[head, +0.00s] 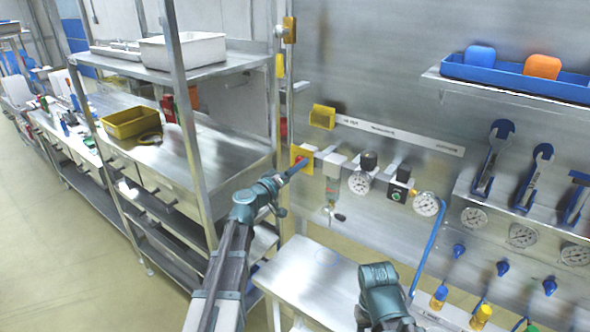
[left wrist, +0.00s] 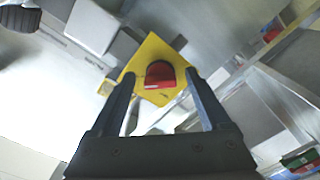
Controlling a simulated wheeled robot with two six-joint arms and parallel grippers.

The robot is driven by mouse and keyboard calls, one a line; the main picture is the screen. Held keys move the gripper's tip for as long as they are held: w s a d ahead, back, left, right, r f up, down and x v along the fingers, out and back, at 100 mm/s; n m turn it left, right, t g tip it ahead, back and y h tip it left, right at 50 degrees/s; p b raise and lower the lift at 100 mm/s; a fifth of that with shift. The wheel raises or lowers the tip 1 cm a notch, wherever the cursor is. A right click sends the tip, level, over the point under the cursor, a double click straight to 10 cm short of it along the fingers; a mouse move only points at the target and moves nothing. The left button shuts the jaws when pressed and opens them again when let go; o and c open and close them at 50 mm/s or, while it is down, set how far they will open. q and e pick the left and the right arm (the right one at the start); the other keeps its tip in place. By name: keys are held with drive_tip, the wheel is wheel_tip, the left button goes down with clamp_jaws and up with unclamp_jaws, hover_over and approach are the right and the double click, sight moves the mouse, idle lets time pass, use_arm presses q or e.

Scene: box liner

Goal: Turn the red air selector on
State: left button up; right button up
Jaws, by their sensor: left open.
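The red air selector (head: 303,161) is a red knob on a square yellow plate (head: 296,152) on the metal wall panel. In the left wrist view the red knob (left wrist: 160,73) sits in the middle of the tilted yellow plate (left wrist: 148,50). My left gripper (head: 301,167) points at the knob from the front and partly covers it in the head view. In the left wrist view its two fingers (left wrist: 158,80) stand apart, one on each side of the knob. Contact cannot be told. My right gripper is not visible; only a teal part of that arm shows.
White fittings and pressure gauges (head: 360,183) run right of the selector. A yellow box (head: 322,117) is fixed above it. A metal shelf rack (head: 215,165) with a yellow bin (head: 131,122) stands left. A small metal table (head: 318,278) lies below, mostly bare.

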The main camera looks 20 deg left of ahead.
use_arm(q)
drive_tip(key=v, duration=1.3)
drive_tip(key=shift+s, duration=0.35)
drive_tip(key=shift+a, duration=0.1)
drive_tip(key=s+d+f+m+g+h+b, duration=0.15)
drive_tip(key=s+d+f+m+g, duration=0.35)
drive_tip(key=d+f, duration=0.5)
drive_tip(key=s+d+f+m+g+h+b, duration=0.15)
drive_tip(key=s+d+f+g, duration=0.25)
drive_tip(key=d+f+g, duration=0.55)
drive_tip(key=s+d+f+m+g+y+b, duration=0.1)
drive_tip(key=s+f+y+b, duration=0.1)
drive_tip(key=s+f+y, duration=0.2)
drive_tip(key=s+d+f+m+g+y+b, duration=0.1)
drive_tip(key=s+f+g+y+b, duration=0.1)
drive_tip(key=s+f+y, duration=0.3)
drive_tip(key=shift+s+y, duration=0.8)
drive_tip(key=shift+s, duration=1.6)
drive_tip(key=shift+d+f, duration=0.1)
